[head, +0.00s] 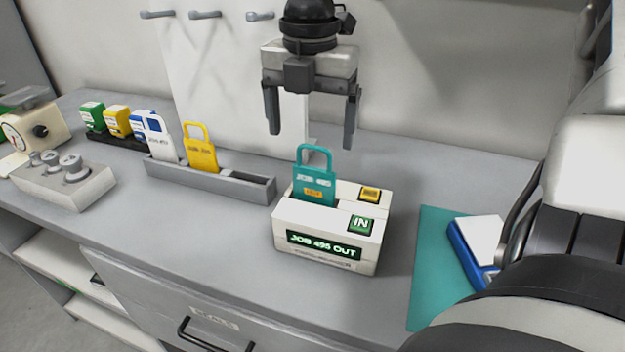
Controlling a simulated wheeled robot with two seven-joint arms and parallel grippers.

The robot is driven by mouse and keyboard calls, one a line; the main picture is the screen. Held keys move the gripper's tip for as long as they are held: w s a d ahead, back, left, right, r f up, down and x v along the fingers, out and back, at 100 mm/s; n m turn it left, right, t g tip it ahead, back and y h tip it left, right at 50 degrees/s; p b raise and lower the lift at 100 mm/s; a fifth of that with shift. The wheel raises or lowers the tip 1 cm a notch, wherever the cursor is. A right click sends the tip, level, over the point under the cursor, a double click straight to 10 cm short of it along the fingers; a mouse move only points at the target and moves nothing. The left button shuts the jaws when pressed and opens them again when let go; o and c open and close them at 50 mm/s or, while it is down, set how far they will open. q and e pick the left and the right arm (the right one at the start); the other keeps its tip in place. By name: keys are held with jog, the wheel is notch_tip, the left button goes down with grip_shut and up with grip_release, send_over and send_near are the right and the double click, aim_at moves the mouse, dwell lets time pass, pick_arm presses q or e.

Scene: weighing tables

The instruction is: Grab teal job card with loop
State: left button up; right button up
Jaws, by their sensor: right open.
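The teal job card with a loop (313,189) stands upright in the slot of a white box-shaped card reader (315,262). Its loop is at the top. The reader's display reads "JOB 495 OUT", and a green "IN" button and a yellow button sit on its top. My right gripper (312,125) hangs just above the card, fingers pointing down and spread apart. It is open and empty, with its fingertips a little higher than the loop. My left gripper is not in view.
A grey rack (232,186) left of the reader holds a white card and a yellow card (201,154). A weight block (62,190) and scale (36,128) stand further left. A teal mat (432,252) with a blue-and-white object (477,246) lies right. Hooks (205,14) line the wall.

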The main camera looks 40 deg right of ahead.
aim_at(314, 168)
notch_tip(314, 168, down, 3)
jog(key=shift+w+f, duration=0.1)
jog(key=shift+s+d+f+b, duration=0.1)
jog(key=shift+s+f+b, duration=0.1)
jog(key=shift+f, duration=1.25)
jog(key=shift+s+f+b, duration=0.15)
jog(key=shift+f, duration=1.3)
jog(key=c, duration=1.1)
